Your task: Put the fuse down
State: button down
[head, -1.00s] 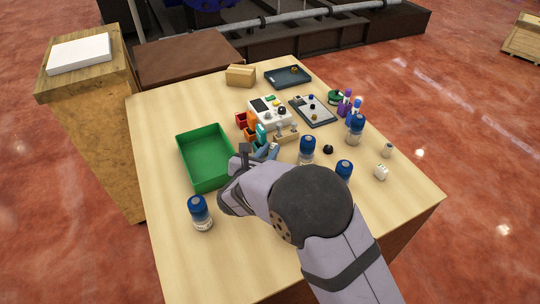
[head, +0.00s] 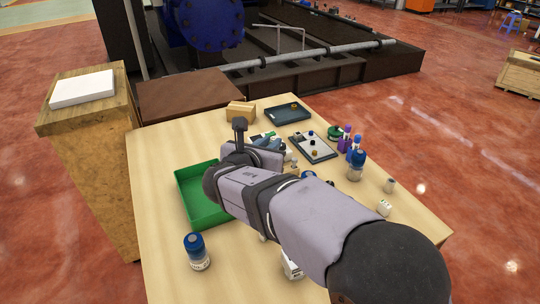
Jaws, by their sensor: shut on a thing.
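My gripper (head: 241,138) is above the middle of the table, to the right of the green tray's far end. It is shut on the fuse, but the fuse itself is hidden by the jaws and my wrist. The green tray (head: 187,195) stands at the table's left side, and its inside looks empty where it shows. My arm covers its right part and much of the table's middle, including most of the device and small bins seen there earlier.
A blue-capped bottle (head: 196,252) stands front left, another (head: 356,166) at right near purple-and-blue bottles (head: 345,140). A tray of small parts (head: 312,148), a dark tray (head: 287,113) and a cardboard box (head: 241,112) lie behind. A white block (head: 384,208) sits near the right edge.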

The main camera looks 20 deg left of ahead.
jog(key=shift+r, duration=0.3)
jog(key=n+g+y+b, duration=0.4)
jog(key=n+y+b, duration=0.55)
jog(key=b, duration=0.35)
send_over(217, 207)
notch_tip(217, 207, down, 7)
jog(key=shift+m, duration=0.25)
notch_tip(217, 207, down, 6)
jog(key=b, duration=0.5)
jog(key=shift+f, duration=0.25)
jog(key=shift+f+b, duration=1.9)
